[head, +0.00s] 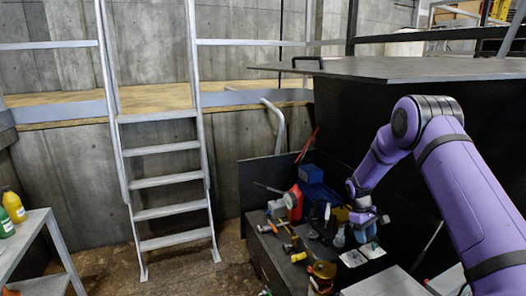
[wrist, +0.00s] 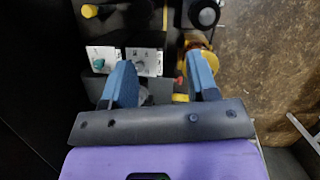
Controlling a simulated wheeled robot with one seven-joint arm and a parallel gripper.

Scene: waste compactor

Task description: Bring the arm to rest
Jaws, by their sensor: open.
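My gripper (wrist: 161,88) is open, with its two blue fingers spread apart in the wrist view. No object is visibly held between them. In the head view my purple arm reaches in from the right, and my gripper (head: 368,228) hangs over the cluttered dark workbench (head: 262,255). Part of the bench behind my gripper is hidden in the head view.
The bench holds several tools, a red item (head: 293,203) and a blue box (head: 311,174). A metal ladder (head: 166,181) stands left of it. A shelf (head: 30,232) with bottles is at far left. A black slab (head: 420,67) overhangs at right. Floor before the ladder is clear.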

